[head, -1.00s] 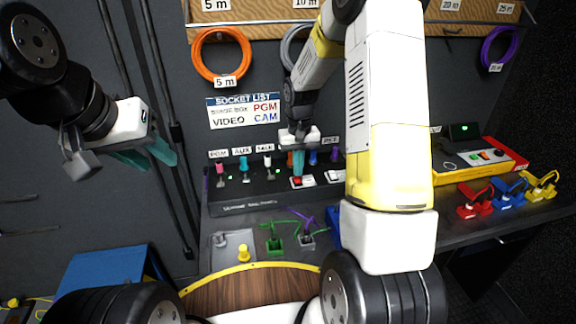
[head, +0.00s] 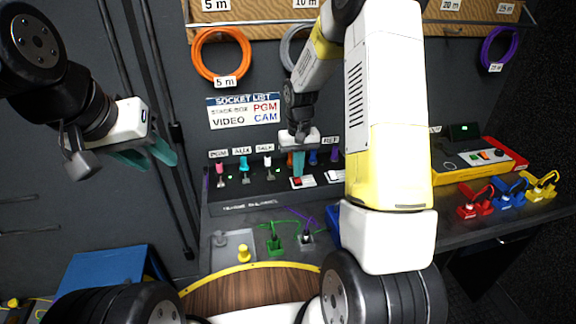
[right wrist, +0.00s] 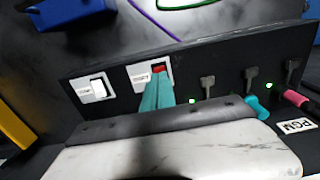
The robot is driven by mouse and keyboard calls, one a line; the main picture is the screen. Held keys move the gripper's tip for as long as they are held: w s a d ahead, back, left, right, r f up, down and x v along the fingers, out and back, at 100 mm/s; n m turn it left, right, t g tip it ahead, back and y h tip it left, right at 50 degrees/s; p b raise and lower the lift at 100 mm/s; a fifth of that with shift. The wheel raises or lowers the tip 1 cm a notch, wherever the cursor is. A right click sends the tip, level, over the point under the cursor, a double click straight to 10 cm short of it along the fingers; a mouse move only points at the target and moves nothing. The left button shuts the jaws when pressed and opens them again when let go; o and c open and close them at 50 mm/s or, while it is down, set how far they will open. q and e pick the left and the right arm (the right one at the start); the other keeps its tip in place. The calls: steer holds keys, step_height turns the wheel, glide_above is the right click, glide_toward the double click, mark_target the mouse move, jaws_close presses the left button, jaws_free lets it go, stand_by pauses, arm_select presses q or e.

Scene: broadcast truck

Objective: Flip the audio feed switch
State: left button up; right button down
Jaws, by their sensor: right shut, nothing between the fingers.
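Two rocker switches on white plates sit at the right of the black panel. The nearer one in the head view has a red rocker (head: 297,181); it also shows in the right wrist view (right wrist: 159,69). The other switch (head: 333,176) is to its right and looks white in the right wrist view (right wrist: 98,87). My right gripper (head: 298,174) is shut and empty, fingers pointing down. In the right wrist view its teal fingertips (right wrist: 158,82) are at the red rocker's edge; contact is unclear. The plate labels are unreadable. My left gripper (head: 147,156) hangs open and empty at the upper left.
Beside the red switch, the panel (head: 262,202) carries small levers with coloured plugs, including a pink plug (head: 220,170). Green and purple cables lie on the desk below. Red, blue and yellow connectors (head: 508,195) stand at the right. A blue case (head: 105,265) is at lower left.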

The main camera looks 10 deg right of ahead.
steer(key=shift+f, duration=0.95)
stand_by(0.3)
step_height(320, 180, up, 7)
stand_by(0.8)
step_height(320, 180, up, 8)
steer(key=t, duration=0.1)
glide_above(298, 181)
steer(key=s, duration=0.4)
steer(key=s+a+r+t+y, duration=0.1)
steer(key=s+r, duration=0.4)
steer(key=s, duration=0.5)
steer(key=s+a+r+t+y, duration=0.1)
steer(key=s+r+t, duration=0.3)
steer(key=s, duration=0.6)
step_height(298, 181, up, 3)
steer(key=shift+f, duration=0.2)
steer(key=shift+a, duration=0.1)
